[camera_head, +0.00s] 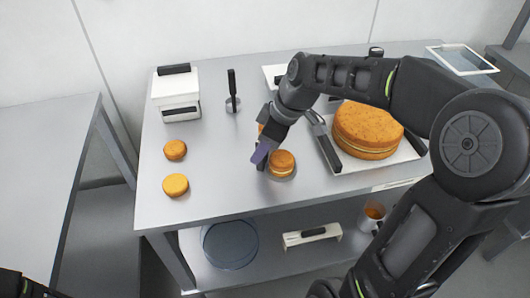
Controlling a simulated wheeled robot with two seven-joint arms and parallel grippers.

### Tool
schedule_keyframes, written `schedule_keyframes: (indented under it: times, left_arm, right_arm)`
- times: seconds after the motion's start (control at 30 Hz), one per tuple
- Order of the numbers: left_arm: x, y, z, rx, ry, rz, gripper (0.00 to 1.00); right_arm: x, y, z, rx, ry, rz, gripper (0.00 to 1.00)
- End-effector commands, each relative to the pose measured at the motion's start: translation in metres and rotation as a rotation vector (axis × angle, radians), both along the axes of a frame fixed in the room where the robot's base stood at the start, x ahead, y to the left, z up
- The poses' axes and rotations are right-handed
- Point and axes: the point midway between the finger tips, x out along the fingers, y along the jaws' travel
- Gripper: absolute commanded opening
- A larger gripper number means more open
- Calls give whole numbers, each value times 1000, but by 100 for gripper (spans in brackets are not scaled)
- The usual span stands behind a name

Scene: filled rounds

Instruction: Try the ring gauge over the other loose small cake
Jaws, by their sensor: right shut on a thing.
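Two loose small orange cakes, one farther back (175,150) and one nearer (175,185), lie apart on the left of the table. A small cake with a pale middle layer (282,161) stands on or within a grey round at mid-table. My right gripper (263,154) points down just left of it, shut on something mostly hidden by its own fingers. An orange piece (261,128) peeks out behind the gripper. My left gripper is out of view.
A big layered cake (367,128) sits on a pale tray at the right, with a dark-handled thing (327,150) beside it. A white box (177,95) stands back left. A lower shelf holds a blue-grey round (230,243). The table between the loose cakes and my gripper is clear.

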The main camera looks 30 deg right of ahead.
Motion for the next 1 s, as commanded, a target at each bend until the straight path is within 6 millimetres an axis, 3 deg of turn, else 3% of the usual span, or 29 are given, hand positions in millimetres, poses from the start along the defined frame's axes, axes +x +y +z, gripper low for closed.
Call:
schedule_keyframes:
  times: [0.13,1.0]
  left_arm:
    - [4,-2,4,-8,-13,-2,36]
    - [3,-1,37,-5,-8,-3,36]
  right_arm:
    - [0,0,0,0,0,0,0]
    - [0,0,50,0,-1,0,0]
